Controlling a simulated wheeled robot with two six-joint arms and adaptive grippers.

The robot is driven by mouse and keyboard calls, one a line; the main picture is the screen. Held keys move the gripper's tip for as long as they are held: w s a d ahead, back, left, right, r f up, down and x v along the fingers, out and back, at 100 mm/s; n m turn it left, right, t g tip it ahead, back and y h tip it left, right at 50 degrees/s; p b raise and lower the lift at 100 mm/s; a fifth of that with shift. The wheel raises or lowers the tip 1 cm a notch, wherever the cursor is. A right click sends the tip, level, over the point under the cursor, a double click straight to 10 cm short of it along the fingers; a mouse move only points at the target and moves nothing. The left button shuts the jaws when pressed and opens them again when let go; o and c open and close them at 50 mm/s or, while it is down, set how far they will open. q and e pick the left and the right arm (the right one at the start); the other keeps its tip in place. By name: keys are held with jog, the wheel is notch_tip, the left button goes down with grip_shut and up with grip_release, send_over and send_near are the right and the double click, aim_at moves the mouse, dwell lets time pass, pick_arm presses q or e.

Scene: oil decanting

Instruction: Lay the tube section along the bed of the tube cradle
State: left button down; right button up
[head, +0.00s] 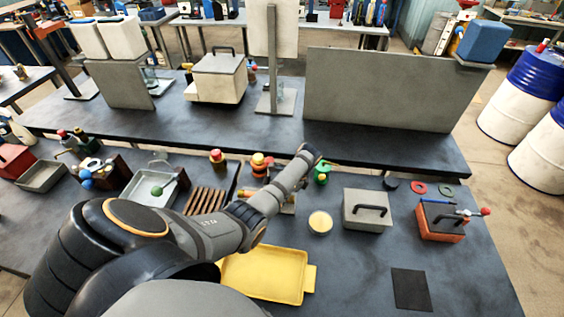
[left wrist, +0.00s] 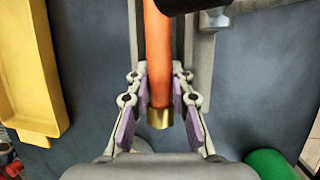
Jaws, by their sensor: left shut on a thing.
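The tube section (left wrist: 159,55) is an orange tube with a brass end (left wrist: 160,118), running up and down in the left wrist view. My left gripper (left wrist: 158,80) is shut on it, with purple-padded fingers on both sides. A grey channel-like piece (left wrist: 203,75), which looks like the tube cradle, lies below and beside the tube, roughly parallel to it. I cannot tell whether the tube touches its bed. In the head view my left arm covers the gripper and most of this spot; a small pale piece (head: 288,205) shows beside the arm. My right gripper is not in view.
A yellow tray (head: 262,277) lies in front of the arm. A pale round dish (head: 320,223), a grey lidded box (head: 367,211) and a red box (head: 441,222) stand to the right. A green item (head: 322,172) is near the wrist. The front right table is mostly clear.

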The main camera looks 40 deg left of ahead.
pick_arm(q)
jog(key=shift+s+d+f, duration=0.2)
jog(key=shift+s+f, duration=0.2)
jog(key=shift+f, duration=0.2)
jog(key=c, duration=1.1)
grip_release()
jog(key=shift+w+a+r, duration=0.1)
jog(key=shift+w, duration=0.05)
jog(key=shift+w+r, duration=0.15)
jog(key=shift+r, duration=0.2)
jog(key=v, duration=0.6)
jog(key=shift+w+r, duration=0.15)
jog(key=shift+r, duration=0.2)
